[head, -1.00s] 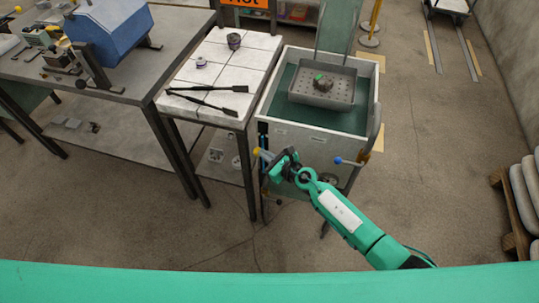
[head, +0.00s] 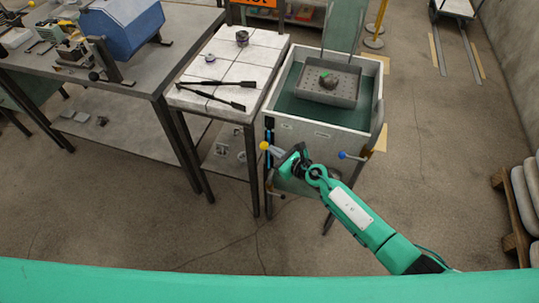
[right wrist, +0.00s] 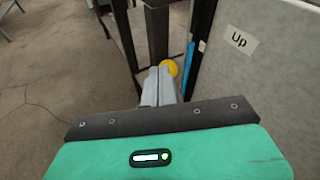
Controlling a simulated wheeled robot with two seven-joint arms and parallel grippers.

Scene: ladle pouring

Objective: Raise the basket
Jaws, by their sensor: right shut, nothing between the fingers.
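The basket (head: 341,98) is a grey perforated tray with a dark lump and a bit of green in it. It sits in a pale tank (head: 318,139) with a dark green inside. A yellow ball knob (head: 264,146) and a blue ball knob (head: 342,155) stick out at the tank's near side. My right gripper (head: 277,151) is low in front of the tank, shut and empty. In the right wrist view its fingertips (right wrist: 159,72) are right by the yellow knob (right wrist: 171,67), which they partly cover; contact cannot be told. My left gripper is out of view.
An "Up" label (right wrist: 240,40) is on the panel at right in the wrist view. A tiled table (head: 228,72) with black tongs (head: 213,97) stands left of the tank. A workbench (head: 120,92) is further left.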

